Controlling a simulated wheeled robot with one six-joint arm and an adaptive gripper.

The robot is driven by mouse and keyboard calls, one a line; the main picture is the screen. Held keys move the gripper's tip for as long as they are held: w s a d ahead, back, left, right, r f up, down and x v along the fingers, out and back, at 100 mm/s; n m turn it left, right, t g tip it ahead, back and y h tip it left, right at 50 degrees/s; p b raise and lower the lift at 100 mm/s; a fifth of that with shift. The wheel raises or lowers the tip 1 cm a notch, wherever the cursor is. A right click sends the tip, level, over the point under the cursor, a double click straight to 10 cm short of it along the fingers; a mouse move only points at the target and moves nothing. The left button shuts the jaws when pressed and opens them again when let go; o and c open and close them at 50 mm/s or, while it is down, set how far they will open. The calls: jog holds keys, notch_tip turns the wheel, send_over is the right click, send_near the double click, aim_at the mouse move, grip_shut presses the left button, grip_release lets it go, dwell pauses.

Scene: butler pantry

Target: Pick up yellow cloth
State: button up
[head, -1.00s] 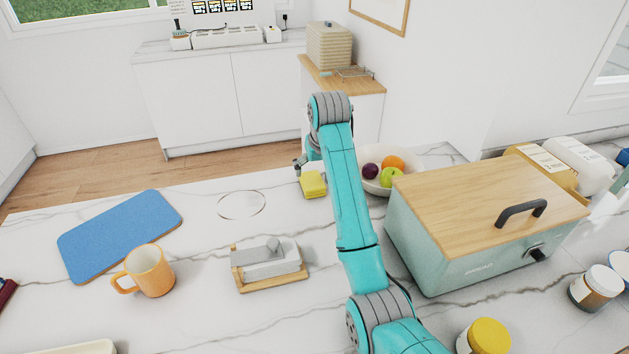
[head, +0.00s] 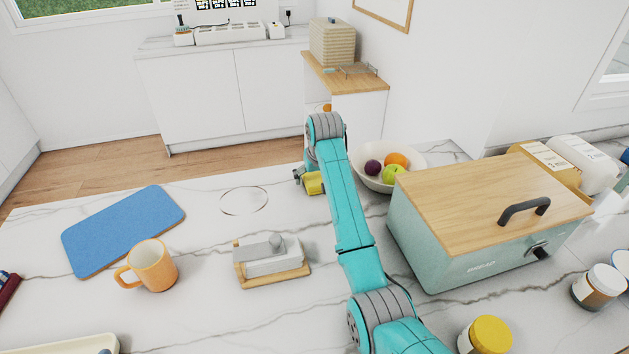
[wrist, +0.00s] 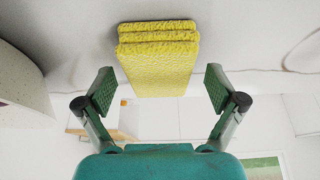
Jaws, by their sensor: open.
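The yellow cloth (wrist: 158,62) is a folded, textured stack lying on the white marble counter. In the wrist view it sits ahead of and between the two fingers of my gripper (wrist: 160,92), with a gap on each side. In the head view the cloth (head: 315,183) is partly hidden by my gripper (head: 303,178), which is low at the counter beside it. My gripper is open and holds nothing.
A white fruit bowl (head: 414,158) stands close to the right of the cloth, behind my arm. A green bread box (head: 440,240) stands further right. A butter dish (head: 272,262), an orange mug (head: 156,266) and a blue board (head: 122,230) lie to the left.

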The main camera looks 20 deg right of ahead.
jog(key=shift+f, duration=0.25)
dwell(0.4)
jog(key=c, duration=1.2)
